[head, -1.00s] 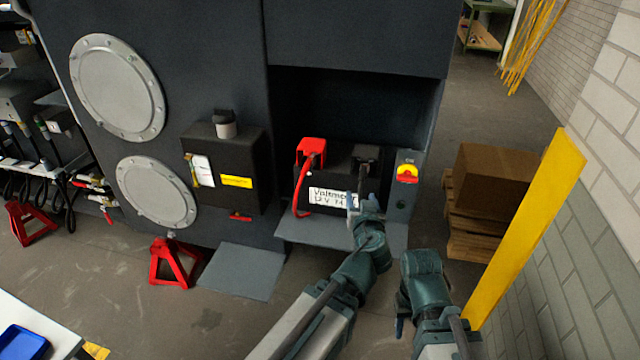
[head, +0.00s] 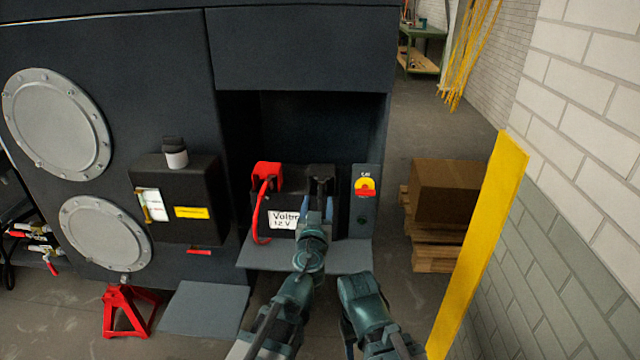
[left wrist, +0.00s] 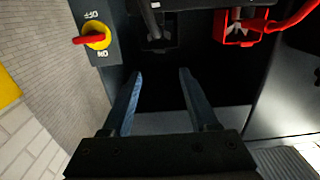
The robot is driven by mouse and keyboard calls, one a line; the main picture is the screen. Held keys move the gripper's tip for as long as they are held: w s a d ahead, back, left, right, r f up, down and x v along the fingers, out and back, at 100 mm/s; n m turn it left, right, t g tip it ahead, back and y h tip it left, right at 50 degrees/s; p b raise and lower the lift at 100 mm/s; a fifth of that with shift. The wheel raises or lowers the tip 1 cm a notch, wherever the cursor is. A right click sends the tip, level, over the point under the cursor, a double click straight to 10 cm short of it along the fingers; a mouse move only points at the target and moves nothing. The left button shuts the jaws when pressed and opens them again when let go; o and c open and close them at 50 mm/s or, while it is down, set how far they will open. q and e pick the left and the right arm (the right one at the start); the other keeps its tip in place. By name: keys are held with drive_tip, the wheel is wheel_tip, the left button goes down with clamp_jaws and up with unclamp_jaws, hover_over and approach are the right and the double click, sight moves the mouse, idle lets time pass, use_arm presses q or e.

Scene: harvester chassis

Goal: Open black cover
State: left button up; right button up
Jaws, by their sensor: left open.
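The black cover (head: 321,173) sits at the top right of the dark battery (head: 290,187), in the recess of the machine. In the left wrist view a dark terminal housing (left wrist: 155,36) with a metal clamp shows just beyond my fingers; how far its cover is lifted I cannot tell. My left gripper (head: 317,208) is in front of the battery, just below the black cover. In the left wrist view its fingers (left wrist: 161,76) are apart with nothing between them. My right arm is low at the bottom of the head view; its fingers are mostly hidden.
A red terminal cover (head: 267,172) with a red cable is left of the black one. A red and yellow rotary switch (head: 365,187) stands close on the right. A grey shelf (head: 345,257) projects below the battery. A yellow post (head: 482,240) stands right of my arms.

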sight(321, 180)
use_arm(q)
drive_tip(key=w, duration=1)
drive_tip(key=shift+w, duration=0.3)
clamp_jaws()
idle(0.8)
